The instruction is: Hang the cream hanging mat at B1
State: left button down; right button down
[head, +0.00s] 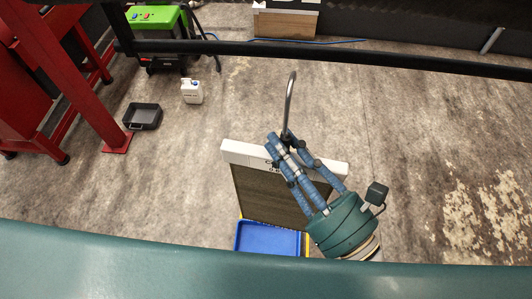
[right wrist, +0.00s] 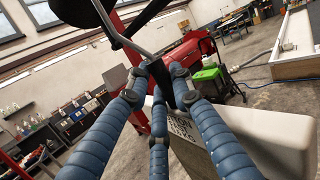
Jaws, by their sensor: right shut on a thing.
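The hanging mat has a cream-white top bar (head: 238,152), a darker brown-grey panel (head: 262,195) below it and a grey metal hook (head: 290,95) rising above. My right gripper (head: 287,142), with blue padded fingers, is shut on the mat at the base of the hook. In the right wrist view the fingers (right wrist: 160,78) close around a dark piece under the hook (right wrist: 122,38). The cream bar (right wrist: 265,135) is beside them, and lettering on the mat is partly hidden. A black rail (head: 370,65) crosses above the mat in the head view. I cannot make out a B1 mark. My left gripper is not in view.
A blue tray (head: 262,238) with yellow edges lies below the mat. A red frame (head: 75,75), a black tray (head: 142,116), a white jug (head: 192,92) and a green machine (head: 155,18) stand at left. The floor at right is clear.

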jog(key=s+a+r+g+y, duration=0.1)
jog(key=s+a+n+g+y, duration=0.1)
jog(key=shift+s+a+r+n, duration=0.25)
jog(key=shift+a+r+n, duration=0.05)
jog(key=shift+a+r, duration=0.1)
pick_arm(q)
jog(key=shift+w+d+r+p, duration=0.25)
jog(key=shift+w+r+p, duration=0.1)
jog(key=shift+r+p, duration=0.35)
pick_arm(e)
jog(key=w, duration=1.4)
dwell(0.4)
jog(key=shift+s+f, duration=0.1)
